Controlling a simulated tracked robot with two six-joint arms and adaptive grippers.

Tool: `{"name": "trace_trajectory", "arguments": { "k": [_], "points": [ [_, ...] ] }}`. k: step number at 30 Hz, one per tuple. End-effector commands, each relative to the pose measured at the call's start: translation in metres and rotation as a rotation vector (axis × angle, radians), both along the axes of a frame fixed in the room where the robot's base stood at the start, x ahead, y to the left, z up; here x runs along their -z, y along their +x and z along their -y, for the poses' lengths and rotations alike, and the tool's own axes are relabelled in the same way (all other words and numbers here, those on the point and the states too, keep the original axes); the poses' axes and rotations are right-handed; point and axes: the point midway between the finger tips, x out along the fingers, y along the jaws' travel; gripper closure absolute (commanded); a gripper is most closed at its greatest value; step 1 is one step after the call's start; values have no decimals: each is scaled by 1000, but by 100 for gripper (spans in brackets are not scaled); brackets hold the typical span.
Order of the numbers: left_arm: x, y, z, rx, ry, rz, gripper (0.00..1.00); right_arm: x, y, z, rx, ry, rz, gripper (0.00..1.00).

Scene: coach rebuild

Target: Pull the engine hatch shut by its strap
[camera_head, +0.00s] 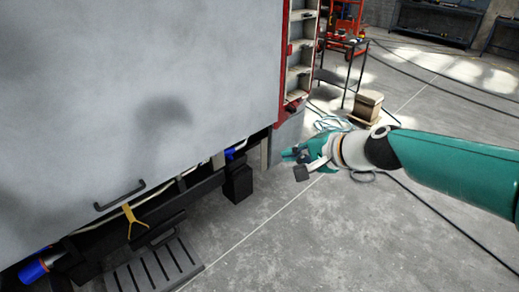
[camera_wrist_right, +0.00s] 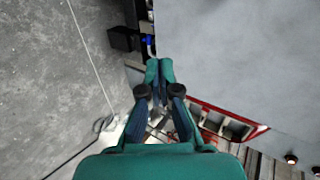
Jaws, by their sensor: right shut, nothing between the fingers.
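The engine hatch (camera_head: 150,90) is a large grey panel filling the left of the head view; it also shows at the upper right of the right wrist view (camera_wrist_right: 240,45). A dark handle (camera_head: 120,195) sits near its lower edge. A yellow strap (camera_head: 131,220) hangs at that edge, its lower end loose. Dark engine-bay parts show below the edge. My right gripper (camera_head: 297,158) is shut and empty, out to the right of the hatch and well away from the strap. Its fingers meet in the right wrist view (camera_wrist_right: 159,72). My left gripper is out of view.
A red-framed open compartment with shelves (camera_head: 301,55) stands at the hatch's right. A slatted dark step (camera_head: 155,268) lies below the strap. A box (camera_head: 367,107), a work stand (camera_head: 343,70) and floor cables are farther right. Concrete floor in front is clear.

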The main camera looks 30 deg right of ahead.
Motion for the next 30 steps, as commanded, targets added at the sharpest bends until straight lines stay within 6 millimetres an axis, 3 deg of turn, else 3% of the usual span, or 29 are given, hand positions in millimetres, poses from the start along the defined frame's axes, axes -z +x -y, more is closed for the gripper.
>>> {"name": "trace_trajectory", "arguments": {
  "k": [18, 30],
  "points": [
    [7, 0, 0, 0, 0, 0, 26, 63, 88, -28, 3, -2, -2, 100],
    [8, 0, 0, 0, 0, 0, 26, 71, 100, -31, 5, -2, -1, 100]
  ]
}}
